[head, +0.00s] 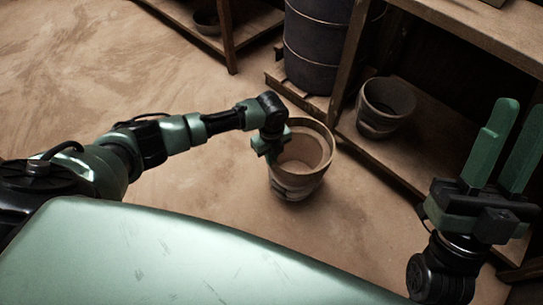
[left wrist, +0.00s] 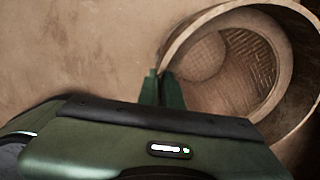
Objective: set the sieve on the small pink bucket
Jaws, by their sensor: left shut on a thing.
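The sieve, with a round wooden rim (head: 324,132), is at the middle of the head view. My left gripper (head: 272,150) is shut on the left side of its rim. In the left wrist view, the sieve's ring (left wrist: 290,12) fills the upper right, with the fingers (left wrist: 162,88) at its left edge. A small bucket (head: 296,192) with a pale band shows directly below the sieve on the floor; its colour is hard to tell as pink. I cannot tell whether the sieve rests on it or hangs just above. My right gripper (head: 518,115) is open and empty at the right.
Another bucket (head: 386,103) stands on the low shelf (head: 425,160) at right. A dark barrel (head: 318,50) stands on a wooden pallet (head: 290,88) behind. A wooden rack (head: 230,38) is at the back. The floor (head: 110,70) at left is clear.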

